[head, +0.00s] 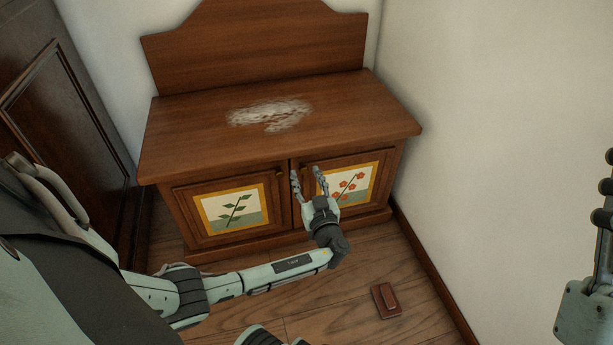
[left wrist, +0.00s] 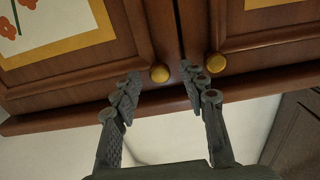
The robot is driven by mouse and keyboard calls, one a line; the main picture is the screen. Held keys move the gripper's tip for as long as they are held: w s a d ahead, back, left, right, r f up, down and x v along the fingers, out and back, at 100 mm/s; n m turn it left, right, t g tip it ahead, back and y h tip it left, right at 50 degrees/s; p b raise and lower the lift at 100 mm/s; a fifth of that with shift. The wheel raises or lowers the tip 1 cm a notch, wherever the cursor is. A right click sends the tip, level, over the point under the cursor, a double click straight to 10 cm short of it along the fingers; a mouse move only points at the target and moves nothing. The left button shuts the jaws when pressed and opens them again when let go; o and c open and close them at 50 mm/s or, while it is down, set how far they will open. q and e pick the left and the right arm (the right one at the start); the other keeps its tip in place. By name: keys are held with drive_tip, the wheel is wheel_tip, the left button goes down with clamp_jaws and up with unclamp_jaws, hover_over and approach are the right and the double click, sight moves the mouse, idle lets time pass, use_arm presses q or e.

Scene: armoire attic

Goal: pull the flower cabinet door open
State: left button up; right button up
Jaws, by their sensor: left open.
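The flower cabinet door (head: 377,178) is the right door of a low wooden cabinet, with a picture of red flowers in a yellow border; it is shut. My left gripper (head: 307,176) is open in front of this door's inner edge. In the left wrist view the picture is turned over, and the flower door (left wrist: 100,62) is at the left. Its round brass knob (left wrist: 160,73) lies between the spread fingertips of my left gripper (left wrist: 160,76), with gaps seen on both sides. Part of my right gripper (head: 606,185) shows at the right edge; its jaws cannot be judged.
The left door (head: 190,208) bears a green leaf picture and is shut; its brass knob (left wrist: 216,63) is close beside the gripper's other finger. A white wall (head: 480,130) stands to the right. A small red-brown block (head: 386,301) lies on the wooden floor (head: 340,305).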

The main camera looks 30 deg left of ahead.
use_arm(q)
drive_tip(key=shift+w+a, duration=0.15)
drive_tip(key=shift+a, duration=0.1)
clamp_jaws()
idle(0.3)
